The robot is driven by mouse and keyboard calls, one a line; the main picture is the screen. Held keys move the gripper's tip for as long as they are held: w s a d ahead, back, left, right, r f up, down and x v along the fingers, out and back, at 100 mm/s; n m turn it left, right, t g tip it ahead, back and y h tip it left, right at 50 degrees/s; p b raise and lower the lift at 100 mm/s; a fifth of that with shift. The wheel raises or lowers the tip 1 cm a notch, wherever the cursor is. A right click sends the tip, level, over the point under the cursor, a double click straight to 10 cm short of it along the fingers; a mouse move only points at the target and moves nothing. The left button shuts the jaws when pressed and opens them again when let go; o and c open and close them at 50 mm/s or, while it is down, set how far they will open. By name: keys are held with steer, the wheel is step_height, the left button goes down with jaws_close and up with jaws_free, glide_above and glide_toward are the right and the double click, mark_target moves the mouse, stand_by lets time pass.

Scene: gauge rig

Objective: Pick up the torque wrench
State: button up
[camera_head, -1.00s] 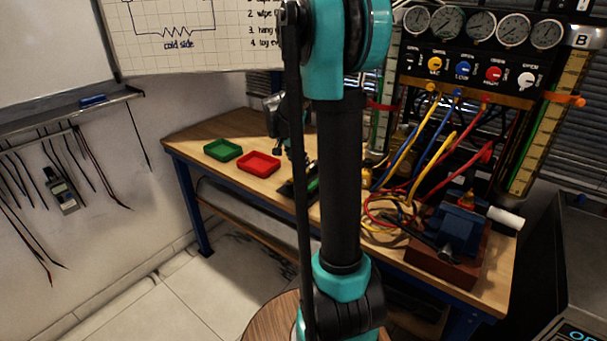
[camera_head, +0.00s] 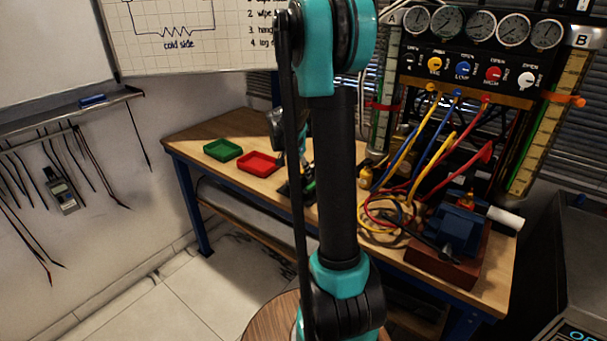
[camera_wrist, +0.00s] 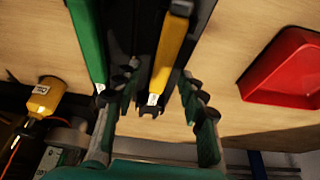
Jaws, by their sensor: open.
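In the wrist view a yellow-handled tool (camera_wrist: 174,45) with a small white label and a forked dark end lies in a dark holder between the fingers of my gripper (camera_wrist: 160,112). A green tool (camera_wrist: 87,40) lies beside it on the left, by the left finger. I cannot tell for sure which of them is the torque wrench. My gripper is open, with its fingers apart around the yellow tool's end; contact is not clear. In the head view the dark holder (camera_head: 284,190) is on the bench, mostly hidden by my arm.
A red tray (camera_head: 257,163) and a green tray (camera_head: 222,150) stand left on the bench (camera_head: 190,137). The red tray (camera_wrist: 288,75) is right in the wrist view, a yellow bottle-like item (camera_wrist: 45,97) left. Hoses (camera_head: 415,150), a gauge panel (camera_head: 470,60) and a blue vise (camera_head: 458,228) occupy the right.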

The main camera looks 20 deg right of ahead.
steer(key=shift+f, duration=0.1)
steer(key=shift+c, duration=0.3)
jaws_close()
